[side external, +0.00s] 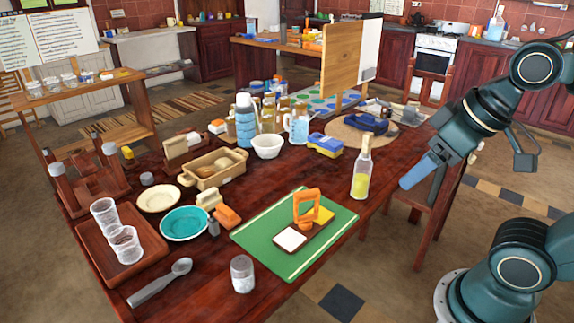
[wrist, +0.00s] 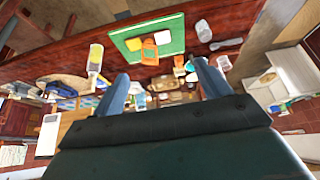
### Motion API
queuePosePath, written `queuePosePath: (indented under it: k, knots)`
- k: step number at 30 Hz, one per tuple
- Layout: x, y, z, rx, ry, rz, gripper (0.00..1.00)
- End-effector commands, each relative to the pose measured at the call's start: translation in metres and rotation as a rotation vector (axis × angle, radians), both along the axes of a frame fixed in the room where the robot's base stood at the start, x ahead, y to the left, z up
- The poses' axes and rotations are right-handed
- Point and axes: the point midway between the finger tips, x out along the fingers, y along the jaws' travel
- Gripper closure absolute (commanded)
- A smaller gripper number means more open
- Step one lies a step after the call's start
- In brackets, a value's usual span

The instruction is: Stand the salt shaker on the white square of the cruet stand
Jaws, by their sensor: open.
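The salt shaker (side external: 242,273), a small clear glass jar with white contents, stands upright on the table at its near edge. It also shows at the top of the wrist view (wrist: 203,30). The cruet stand (side external: 318,234) is a brown tray with an orange handle (side external: 306,206), lying on a green mat. Its white square (side external: 290,238) is bare, and a yellow square (side external: 320,215) lies on the handle's other side. My gripper (side external: 418,172) is raised off the table's right side, well apart from both. Its blue fingers (wrist: 163,86) are spread and empty in the wrist view.
A bottle with yellow liquid (side external: 361,170) stands between my gripper and the green mat (side external: 262,238). A spoon (side external: 160,282), a teal bowl (side external: 184,223) and two glasses on a tray (side external: 90,232) lie left of the mat. Jars and a flask crowd the back.

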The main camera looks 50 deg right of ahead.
Motion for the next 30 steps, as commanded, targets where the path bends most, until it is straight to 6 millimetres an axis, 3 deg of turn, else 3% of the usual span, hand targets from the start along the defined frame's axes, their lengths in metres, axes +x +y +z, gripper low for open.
queuePosePath:
  k: [11,20,30]
  knots:
    - [0.012,0.004,-0.001,0.027,0.019,-0.019,0.24]
    - [0.053,0.017,-0.012,0.136,0.085,-0.094,0.24]
    - [0.106,0.033,-0.037,0.309,0.187,-0.215,0.24]
